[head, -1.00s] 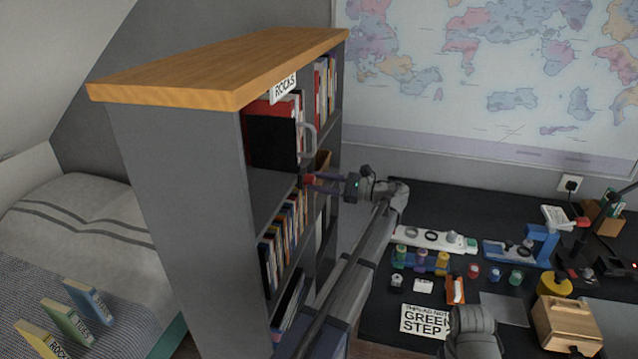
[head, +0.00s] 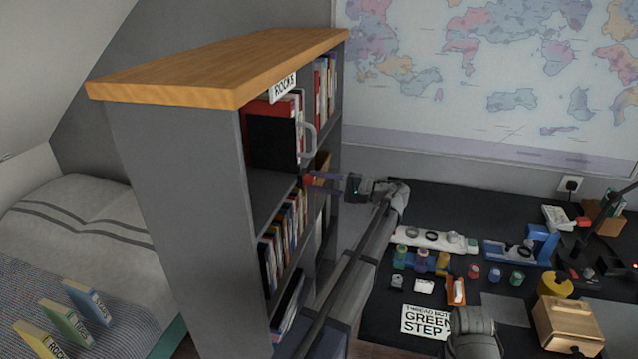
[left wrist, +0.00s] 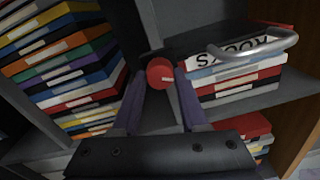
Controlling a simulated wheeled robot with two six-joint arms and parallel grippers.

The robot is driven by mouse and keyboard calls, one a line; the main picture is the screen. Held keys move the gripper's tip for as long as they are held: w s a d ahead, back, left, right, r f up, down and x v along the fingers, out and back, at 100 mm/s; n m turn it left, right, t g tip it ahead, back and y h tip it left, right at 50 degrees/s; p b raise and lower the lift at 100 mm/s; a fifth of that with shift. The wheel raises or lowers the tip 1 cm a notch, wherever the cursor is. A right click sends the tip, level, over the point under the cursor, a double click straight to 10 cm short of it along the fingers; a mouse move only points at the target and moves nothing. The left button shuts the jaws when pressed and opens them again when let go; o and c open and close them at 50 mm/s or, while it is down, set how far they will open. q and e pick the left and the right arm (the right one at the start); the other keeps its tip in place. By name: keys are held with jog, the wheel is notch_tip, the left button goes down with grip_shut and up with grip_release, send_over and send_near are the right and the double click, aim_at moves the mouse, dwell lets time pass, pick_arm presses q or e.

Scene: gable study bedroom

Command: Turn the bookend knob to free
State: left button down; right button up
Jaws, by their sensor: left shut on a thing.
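The red bookend knob (head: 308,180) is at the open side of the bookcase, near the front of a shelf. In the left wrist view the knob (left wrist: 160,73) shows a pale line on its face. My left gripper (head: 312,180) reaches in from the right side of the bookcase, with its two purple fingers on either side of the knob, shut on it. A dark upright panel (head: 271,143), which looks like the bookend plate, stands on the shelf above. I cannot see how the knob joins it. My right gripper is not in view.
Book rows (head: 283,232) fill the shelf below. The black desk (head: 400,205) holds small parts and a sign. Labelled books (head: 88,300) stand on the bed.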

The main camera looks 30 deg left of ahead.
pick_arm(q)
jog(key=shift+n, duration=2.4)
jog(key=shift+c, duration=2.2)
grip_release()
jog(key=v, duration=0.8)
jog(key=shift+a, duration=0.1)
